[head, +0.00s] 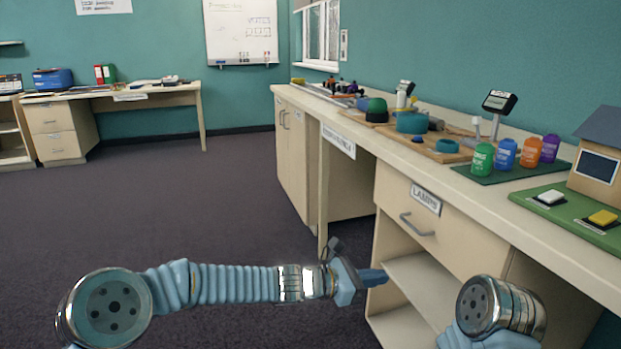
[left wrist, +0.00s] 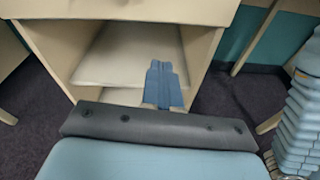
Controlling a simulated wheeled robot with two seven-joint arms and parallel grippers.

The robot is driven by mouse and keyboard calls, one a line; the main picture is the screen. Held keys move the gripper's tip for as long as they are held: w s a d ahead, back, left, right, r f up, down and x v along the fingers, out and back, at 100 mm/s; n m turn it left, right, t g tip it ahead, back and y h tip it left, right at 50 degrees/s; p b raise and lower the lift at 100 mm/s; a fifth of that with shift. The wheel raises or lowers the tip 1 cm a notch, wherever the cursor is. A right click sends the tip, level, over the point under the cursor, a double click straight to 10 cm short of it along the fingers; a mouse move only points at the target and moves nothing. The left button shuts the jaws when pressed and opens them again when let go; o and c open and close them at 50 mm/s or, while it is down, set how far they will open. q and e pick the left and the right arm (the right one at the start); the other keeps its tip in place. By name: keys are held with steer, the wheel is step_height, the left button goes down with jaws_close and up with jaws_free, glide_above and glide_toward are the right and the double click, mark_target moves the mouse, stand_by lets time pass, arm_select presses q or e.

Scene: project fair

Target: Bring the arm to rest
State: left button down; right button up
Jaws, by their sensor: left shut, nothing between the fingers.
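My left arm reaches in from the left in the head view, and its gripper (head: 374,277) is shut and empty. It points right, in front of the open shelf (head: 420,285) under the drawer labelled LAMPS (head: 425,198). In the left wrist view the closed fingers (left wrist: 163,86) show against the shelf boards (left wrist: 115,70). Nothing is held between them. Only part of my right arm shows at the lower right of the head view; its gripper is out of view.
A desk (head: 150,98) stands at the far left. The carpet (head: 180,200) between is clear.

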arm_select(q)
steer(key=s+a+f+m+g+y, duration=0.1)
steer(key=s+a+f+m+y, duration=0.15)
steer(key=a+f, duration=0.45)
steer(key=s+a+f+m+y, duration=0.2)
steer(key=s+f+y, duration=0.1)
steer(key=f, duration=0.7)
steer(key=s+a+f+m+g+y, duration=0.1)
steer(key=s+a+f+m+y, duration=0.15)
steer(key=a+f, duration=0.45)
steer(key=s+a+f+m+y, duration=0.1)
steer(key=s+a+f+m, duration=0.4)
steer(key=s, duration=0.4)
steer(key=s+a+f+m+g+y, duration=0.1)
steer(key=s+a+f+m+y, duration=0.1)
steer(key=s+a+f+m, duration=0.3)
steer(key=s+a+f, duration=0.3)
steer(key=s, duration=0.1)
steer(key=shift+a, duration=0.25)
steer(key=shift+f, duration=0.1)
